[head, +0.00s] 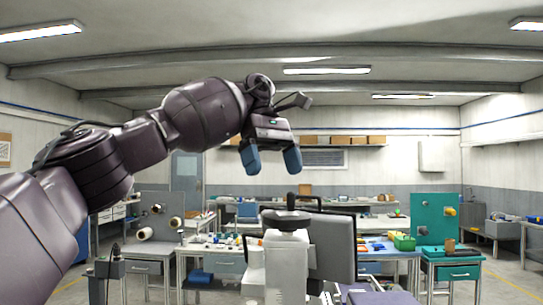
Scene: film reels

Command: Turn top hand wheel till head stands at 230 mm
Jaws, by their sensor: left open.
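My left gripper (271,160) hangs in the air near the middle of the head view, its two blue fingers pointing down and apart with nothing between them. Below it in the picture is a dark round hand wheel (286,220) on top of a pale column (287,265). A clear gap shows between the fingertips and the wheel, and the gripper does not touch it. A head on the column and a millimetre scale cannot be made out. My right gripper is not in view.
A dark flat panel (334,247) stands close to the column's right side. Behind are a workbench (228,267) with small parts, a teal cabinet (460,271) at the right and a grey board with reels (158,222) at the left. The air around the gripper looks free.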

